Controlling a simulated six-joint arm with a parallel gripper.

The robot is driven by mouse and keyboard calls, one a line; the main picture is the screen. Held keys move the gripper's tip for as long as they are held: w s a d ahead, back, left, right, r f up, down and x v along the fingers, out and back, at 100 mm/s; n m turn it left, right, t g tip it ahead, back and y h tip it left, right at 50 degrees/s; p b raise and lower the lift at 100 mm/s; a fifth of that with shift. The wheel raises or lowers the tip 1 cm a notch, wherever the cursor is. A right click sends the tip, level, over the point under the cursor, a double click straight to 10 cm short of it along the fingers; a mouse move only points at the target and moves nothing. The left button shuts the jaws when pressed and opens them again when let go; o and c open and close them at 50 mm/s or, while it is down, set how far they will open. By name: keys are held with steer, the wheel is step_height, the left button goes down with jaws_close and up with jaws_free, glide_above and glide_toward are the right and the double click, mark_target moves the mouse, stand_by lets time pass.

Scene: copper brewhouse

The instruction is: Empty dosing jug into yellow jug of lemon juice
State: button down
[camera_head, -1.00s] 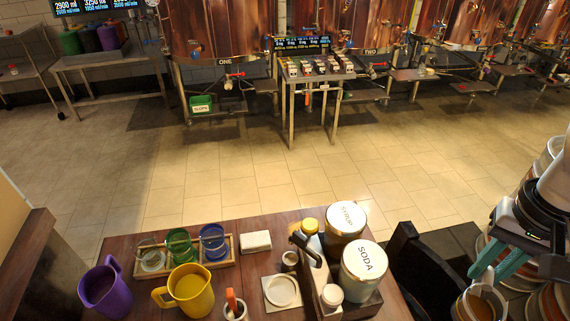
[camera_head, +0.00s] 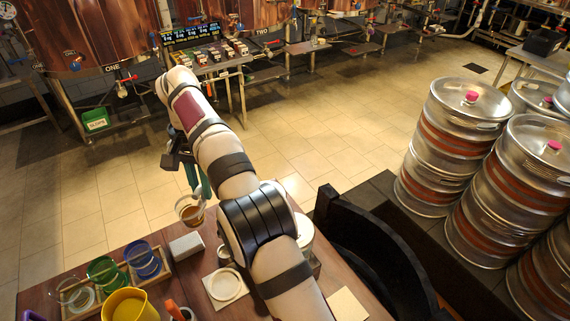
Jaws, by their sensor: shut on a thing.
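My gripper (camera_head: 197,184), with teal fingers, is shut on the dosing jug (camera_head: 183,205), a small metal-rimmed vessel with amber-brown contents. The jug is in the air near the table's far edge and looks roughly upright. The yellow jug (camera_head: 128,305) stands on the table at the bottom left, cut off by the frame edge. Its open top faces up and yellow shows inside. The dosing jug is above and to the right of it in the picture, well apart from it. The arm hides part of the grip.
A wooden rack with glass, green (camera_head: 103,270) and blue (camera_head: 146,260) vessels stands beside the yellow jug. A grey-white block (camera_head: 186,247), a white round dish (camera_head: 226,285) and an orange-handled vessel (camera_head: 174,310) are close by. Steel kegs (camera_head: 455,140) stand at the right.

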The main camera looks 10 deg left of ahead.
steer(key=s+a+f, duration=0.5)
steer(key=s+a, duration=0.3)
steer(key=a, duration=0.1)
steer(key=s+r+t, duration=0.5)
steer(key=s+t, duration=0.4)
steer(key=t, duration=0.3)
steer(key=shift+s+r+t, duration=0.2)
steer(key=shift+s+t, duration=0.15)
steer(key=shift+t, duration=0.05)
steer(key=shift+a, duration=0.1)
steer(key=s+t, duration=0.2)
steer(key=t, duration=0.1)
steer(key=shift+s+t, duration=0.3)
steer(key=shift+s, duration=0.05)
